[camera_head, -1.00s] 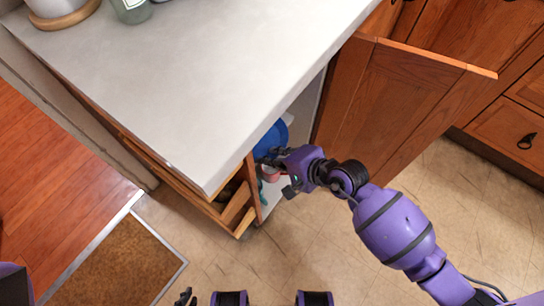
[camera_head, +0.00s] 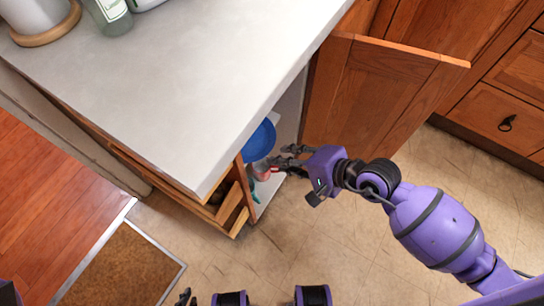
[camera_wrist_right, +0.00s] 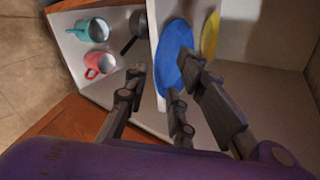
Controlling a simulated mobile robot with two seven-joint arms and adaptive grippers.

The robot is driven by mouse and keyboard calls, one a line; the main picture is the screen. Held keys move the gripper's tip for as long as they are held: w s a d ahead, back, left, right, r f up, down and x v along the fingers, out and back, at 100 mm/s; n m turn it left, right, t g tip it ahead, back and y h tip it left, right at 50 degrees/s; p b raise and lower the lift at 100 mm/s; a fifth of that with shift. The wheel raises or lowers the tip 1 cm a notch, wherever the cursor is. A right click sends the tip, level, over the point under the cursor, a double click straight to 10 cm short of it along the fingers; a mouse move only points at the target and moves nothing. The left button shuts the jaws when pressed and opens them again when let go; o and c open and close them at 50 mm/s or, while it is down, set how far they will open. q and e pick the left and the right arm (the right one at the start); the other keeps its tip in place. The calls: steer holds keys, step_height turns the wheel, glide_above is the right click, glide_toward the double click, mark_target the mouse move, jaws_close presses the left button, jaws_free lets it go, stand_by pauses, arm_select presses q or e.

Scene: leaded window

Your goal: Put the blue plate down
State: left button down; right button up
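The blue plate (camera_head: 260,141) is inside the open cabinet under the counter, partly hidden by the countertop. In the right wrist view the blue plate (camera_wrist_right: 172,52) appears to rest on a white shelf (camera_wrist_right: 153,40), beside a yellow plate (camera_wrist_right: 210,36). My right gripper (camera_head: 288,157) is at the cabinet opening, just right of the blue plate, with a gap between them in the head view. Only small dark fingertips of my left gripper (camera_head: 186,297) show at the bottom edge.
A teal mug (camera_wrist_right: 92,30), a pink mug (camera_wrist_right: 99,65) and a dark pan (camera_wrist_right: 135,28) are in the cabinet. An open drawer (camera_head: 232,208) is left of the opening. The countertop (camera_head: 170,90) overhangs.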

steer(key=shift+v, duration=1.2)
steer(key=shift+s, duration=0.1)
steer(key=s+a+r+m+t+y, duration=0.3)
steer(key=s+m, duration=0.2)
steer(key=m, duration=1)
steer(key=s+d+f+m+t+h, duration=0.1)
steer(key=s+d+f+m+h, duration=0.3)
steer(key=m, duration=0.7)
steer(key=s+d+f+m+h, duration=0.3)
steer(key=d+m, duration=0.3)
steer(key=m, duration=0.5)
steer(key=s+d+f+m+t+h, duration=0.1)
steer(key=s+d+f+m+h, duration=0.3)
steer(key=m, duration=0.8)
steer(key=s+d+f+m+g, duration=0.1)
steer(key=s+f+m+g, duration=0.4)
steer(key=s+m, duration=0.7)
steer(key=shift+s+d+f+h, duration=0.15)
steer(key=shift+s+f+h, duration=0.2)
steer(key=shift+s, duration=0.85)
